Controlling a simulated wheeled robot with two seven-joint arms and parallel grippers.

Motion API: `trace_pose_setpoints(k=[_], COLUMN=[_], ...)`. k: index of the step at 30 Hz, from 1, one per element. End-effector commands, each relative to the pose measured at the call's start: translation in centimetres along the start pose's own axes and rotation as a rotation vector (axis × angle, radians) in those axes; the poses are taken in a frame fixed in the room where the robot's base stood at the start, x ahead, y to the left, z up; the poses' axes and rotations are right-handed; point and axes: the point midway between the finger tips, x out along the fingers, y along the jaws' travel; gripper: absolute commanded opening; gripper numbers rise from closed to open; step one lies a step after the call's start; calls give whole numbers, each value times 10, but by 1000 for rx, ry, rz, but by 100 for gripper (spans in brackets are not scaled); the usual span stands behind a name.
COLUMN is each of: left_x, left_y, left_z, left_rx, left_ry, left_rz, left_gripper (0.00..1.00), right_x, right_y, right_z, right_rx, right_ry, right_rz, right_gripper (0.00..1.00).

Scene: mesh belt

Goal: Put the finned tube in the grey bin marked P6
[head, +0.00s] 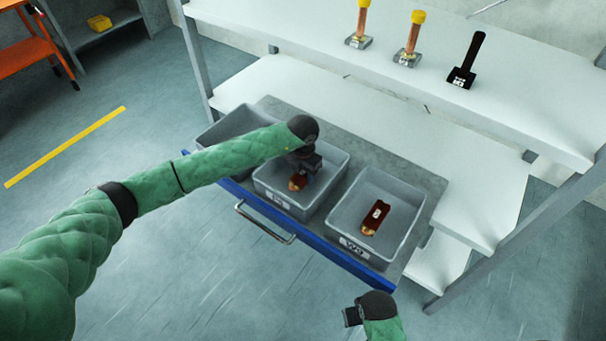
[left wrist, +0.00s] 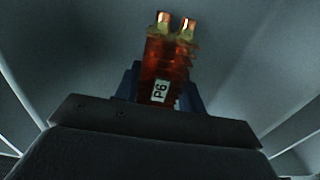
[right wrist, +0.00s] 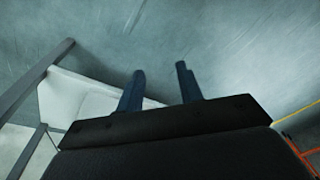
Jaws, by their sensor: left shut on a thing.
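The finned tube (left wrist: 172,62) is red-brown with two copper ends and a white tag reading P6. My left gripper (left wrist: 163,92) is shut on it. In the head view the left gripper (head: 301,172) reaches down into the middle grey bin (head: 335,172), with the lower end of the tube (head: 297,183) showing below it. I cannot tell whether the tube touches the bin floor. The middle bin's front label is small and seems to read P6. My right gripper (right wrist: 160,92) is open and empty, away from the bins; it also shows in the head view (head: 352,316).
The right grey bin (head: 400,190) holds another red-brown tagged part (head: 375,216). A left grey bin (head: 215,133) is partly hidden by my left arm. All stand in a blue-edged drawer (head: 330,255). The white shelf (head: 540,120) above holds several upright parts.

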Motion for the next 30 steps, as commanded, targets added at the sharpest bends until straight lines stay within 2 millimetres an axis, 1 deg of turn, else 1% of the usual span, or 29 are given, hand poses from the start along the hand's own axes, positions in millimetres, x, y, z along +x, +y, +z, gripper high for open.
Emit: trace_pose_setpoints(k=[1, 3, 4, 14, 17, 21, 30], left_x=[0, 0, 0, -1, -4, -20, -62], left_y=[0, 0, 0, 0, 0, 0, 0], left_z=[0, 0, 0, 0, 0, 0, 0], left_rx=[0, 0, 0, 0, 0, 1, 0], left_ry=[0, 0, 0, 0, 0, -1, -1], left_rz=[0, 0, 0, 0, 0, 1, 1], left_gripper=[46, 59, 62, 62, 62, 62, 62], right_x=[-2, -5, -6, -5, -1, 29, 85], right_y=[0, 0, 0, -1, -1, 2, 10], right_z=[0, -2, -2, -1, 0, 7, 24], right_rx=[0, 0, 0, 0, 1, 2, 1], right_ry=[0, 5, 7, 7, 10, -3, -8], right_rz=[0, 0, 0, -1, -1, 3, 12], right_gripper=[36, 36, 36, 36, 36, 36, 36])
